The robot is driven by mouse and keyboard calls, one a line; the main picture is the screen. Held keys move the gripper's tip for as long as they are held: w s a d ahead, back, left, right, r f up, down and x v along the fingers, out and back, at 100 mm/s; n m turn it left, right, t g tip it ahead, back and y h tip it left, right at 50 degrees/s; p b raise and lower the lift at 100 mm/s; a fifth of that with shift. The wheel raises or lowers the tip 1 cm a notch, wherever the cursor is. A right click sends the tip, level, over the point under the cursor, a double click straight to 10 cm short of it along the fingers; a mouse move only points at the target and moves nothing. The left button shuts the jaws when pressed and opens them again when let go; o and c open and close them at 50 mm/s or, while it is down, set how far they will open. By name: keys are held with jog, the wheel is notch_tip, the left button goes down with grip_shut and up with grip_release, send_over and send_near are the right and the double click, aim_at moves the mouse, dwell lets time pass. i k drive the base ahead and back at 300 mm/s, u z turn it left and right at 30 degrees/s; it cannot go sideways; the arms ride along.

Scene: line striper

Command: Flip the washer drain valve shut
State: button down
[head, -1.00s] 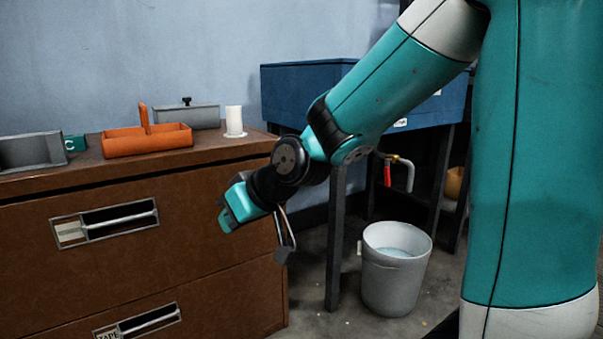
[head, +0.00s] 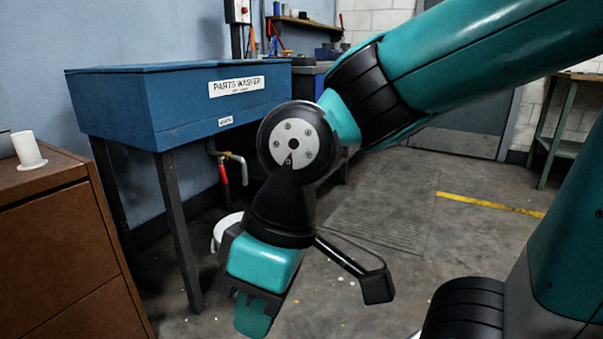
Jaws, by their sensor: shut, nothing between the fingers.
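The blue parts washer (head: 150,108) stands on dark legs against the wall, at the left of the head view. Under it hangs the drain pipe (head: 240,168) with a red valve handle (head: 223,174) pointing down. The white bucket (head: 222,230) is on the floor below, mostly hidden behind my gripper. My gripper (head: 255,318) is shut and empty. It points down in front of the bucket, lower in the picture than the valve and apart from it. Whether liquid runs from the pipe cannot be seen.
The brown cabinet (head: 65,262) with a white cylinder (head: 28,150) on it stands at the left. A washer leg (head: 178,230) rises between the cabinet and the valve. Open floor with a grate (head: 385,215) and a yellow line (head: 490,204) lies to the right.

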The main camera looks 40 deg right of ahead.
aim_at(221, 168)
jog(key=z, duration=0.3)
jog(key=i, duration=1.35)
jog(key=u, duration=0.85)
